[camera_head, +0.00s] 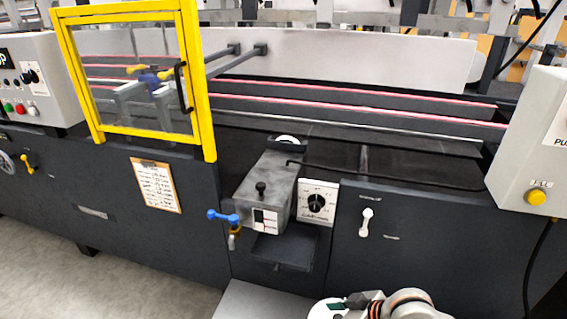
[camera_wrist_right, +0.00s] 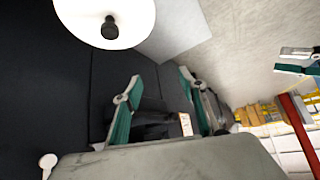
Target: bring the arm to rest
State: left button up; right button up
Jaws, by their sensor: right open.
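My right gripper (camera_wrist_right: 160,77) is open and empty in the right wrist view, with its two teal-padded fingers apart. Behind them are a dark panel and a strip of grey surface. In the head view, part of my arm shows at the bottom edge, below the machine's front; its fingers cannot be made out there. At the right edge of the wrist view, another teal and white gripper (camera_wrist_right: 296,61), seemingly my left one, is partly cut off. Whether it is open or shut cannot be told. My left arm does not show in the head view.
The folder gluer's dark front (camera_head: 150,225) spans the head view. A yellow-framed guard (camera_head: 205,100), a grey unit (camera_head: 268,185) with a blue-handled valve (camera_head: 223,217), and a control box (camera_head: 535,150) stand out. Floor (camera_head: 60,265) is clear at lower left.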

pick_arm(q)
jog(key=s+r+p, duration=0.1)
jog(key=p, duration=0.2)
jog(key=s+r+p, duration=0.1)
jog(key=p, duration=0.2)
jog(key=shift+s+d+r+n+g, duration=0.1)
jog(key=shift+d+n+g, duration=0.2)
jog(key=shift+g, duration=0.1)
pick_arm(e)
jog(key=s+d+f+m+t+h, duration=0.1)
jog(key=s+d, duration=0.3)
jog(key=s, duration=0.4)
jog(key=s+d+m+t+h, duration=0.2)
jog(key=s+d+m+t, duration=0.2)
jog(key=s, duration=0.5)
jog(key=shift+s+d+f+h, duration=0.25)
jog(key=shift+d+f+h, duration=0.05)
jog(key=shift+f, duration=0.1)
